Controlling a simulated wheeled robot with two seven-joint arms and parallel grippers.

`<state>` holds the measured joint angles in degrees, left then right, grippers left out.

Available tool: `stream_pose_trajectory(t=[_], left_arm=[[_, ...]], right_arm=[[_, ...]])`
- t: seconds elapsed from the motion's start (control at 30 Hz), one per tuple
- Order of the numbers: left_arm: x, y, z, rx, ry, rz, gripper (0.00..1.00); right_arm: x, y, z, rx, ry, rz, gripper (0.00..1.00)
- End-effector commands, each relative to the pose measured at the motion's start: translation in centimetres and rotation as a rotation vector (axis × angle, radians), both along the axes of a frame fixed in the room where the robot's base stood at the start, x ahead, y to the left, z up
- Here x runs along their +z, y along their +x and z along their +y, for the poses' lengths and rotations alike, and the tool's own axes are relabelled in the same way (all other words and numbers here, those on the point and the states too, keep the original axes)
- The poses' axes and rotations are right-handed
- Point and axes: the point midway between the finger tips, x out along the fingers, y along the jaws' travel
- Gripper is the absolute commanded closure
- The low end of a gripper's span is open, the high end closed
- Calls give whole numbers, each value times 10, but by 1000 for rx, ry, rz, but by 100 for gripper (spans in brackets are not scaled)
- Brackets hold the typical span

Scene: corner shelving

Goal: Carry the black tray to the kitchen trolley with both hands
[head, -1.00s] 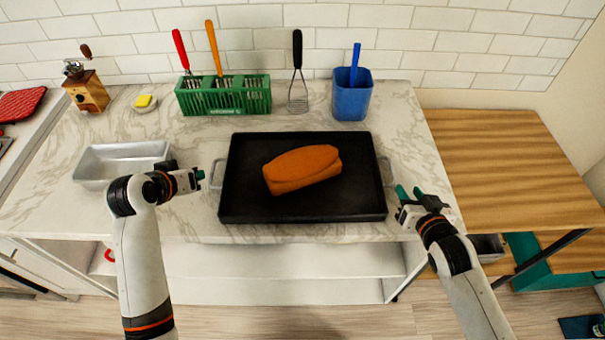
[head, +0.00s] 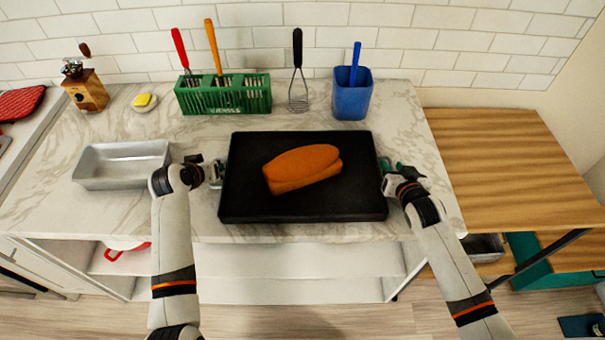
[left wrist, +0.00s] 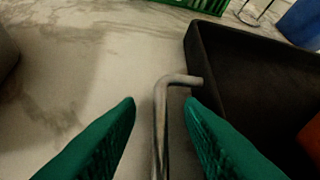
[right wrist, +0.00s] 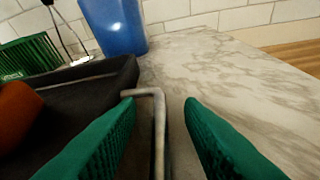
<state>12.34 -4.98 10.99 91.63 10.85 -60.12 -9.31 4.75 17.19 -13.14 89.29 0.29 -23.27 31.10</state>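The black tray (head: 240,200) lies flat on the marble counter with an orange-brown loaf (head: 303,168) on it. My left gripper (head: 220,172) is at the tray's left handle; in the left wrist view its green fingers (left wrist: 160,110) are open, with the metal handle (left wrist: 160,130) between them. My right gripper (head: 388,168) is at the right handle; in the right wrist view its fingers (right wrist: 160,110) are open on either side of that handle (right wrist: 158,130). The kitchen trolley is probably the wooden-topped unit (head: 500,165) at the right.
A metal loaf pan (head: 120,180) stands left of my left gripper. A green rack (head: 225,97) with utensils, a whisk (head: 298,75) and a blue container (head: 351,97) stand along the back. The wooden top is clear.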

Motion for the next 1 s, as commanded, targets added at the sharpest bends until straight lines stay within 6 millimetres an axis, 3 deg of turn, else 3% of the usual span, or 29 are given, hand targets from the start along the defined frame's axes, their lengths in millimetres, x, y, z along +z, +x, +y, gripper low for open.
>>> stream_pose_trajectory(t=[0.13,0.33,0.67,1.0], left_arm=[[0,0,0,0,0,0,69],[0,0,0,1,-1,0,100],[0,0,0,0,-1,1,100],[12,1,0,0,-1,-4,100]], right_arm=[[0,0,0,0,0,0,69],[0,0,0,0,0,0,100],[0,0,0,0,0,0,100],[12,1,0,0,0,-5,100]])
